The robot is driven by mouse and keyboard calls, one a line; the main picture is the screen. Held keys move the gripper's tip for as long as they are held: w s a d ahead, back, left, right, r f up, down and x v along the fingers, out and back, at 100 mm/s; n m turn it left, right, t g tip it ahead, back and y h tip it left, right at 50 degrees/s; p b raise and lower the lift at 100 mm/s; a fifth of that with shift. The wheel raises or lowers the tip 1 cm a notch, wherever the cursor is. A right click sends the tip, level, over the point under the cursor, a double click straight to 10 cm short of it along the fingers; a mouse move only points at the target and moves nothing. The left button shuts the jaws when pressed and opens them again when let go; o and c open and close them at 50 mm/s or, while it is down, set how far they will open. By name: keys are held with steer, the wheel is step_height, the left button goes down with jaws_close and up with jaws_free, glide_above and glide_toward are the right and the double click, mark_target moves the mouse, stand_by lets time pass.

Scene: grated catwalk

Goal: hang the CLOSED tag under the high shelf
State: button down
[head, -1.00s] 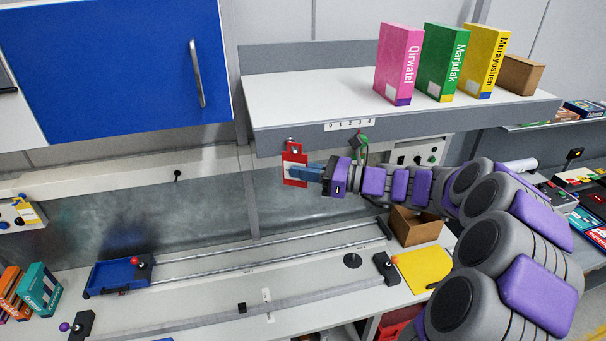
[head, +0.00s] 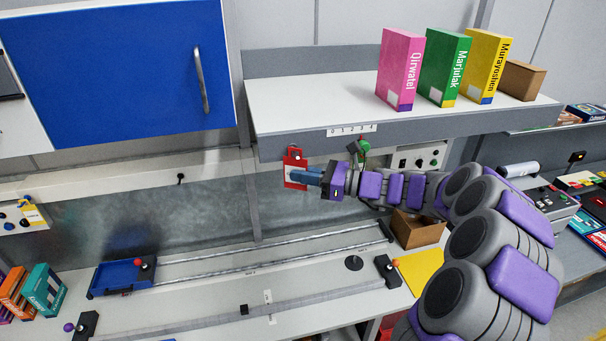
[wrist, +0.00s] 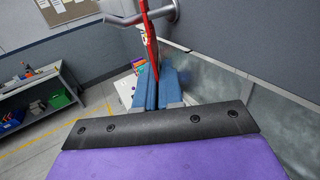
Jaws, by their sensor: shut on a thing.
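The red tag (head: 292,160) is upright just below the front edge of the high shelf (head: 300,107), near the shelf's left end. My gripper (head: 300,176) reaches it from the right, with its blue fingers shut on the tag's lower part. In the wrist view the tag (wrist: 150,45) shows edge-on between the blue fingers (wrist: 157,88). A grey metal hook or peg (wrist: 158,14) is at the tag's top, close to or through its hole; I cannot tell which. The tag's writing is not legible.
Pink, green and yellow boxes (head: 444,68) and a brown box (head: 521,79) stand on the shelf. A blue cabinet door (head: 120,75) is at left. Below are a workbench with rails (head: 270,262), a blue tray (head: 118,277) and an open brown box (head: 416,230).

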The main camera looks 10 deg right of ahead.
steer(key=c, duration=1.2)
jaws_free()
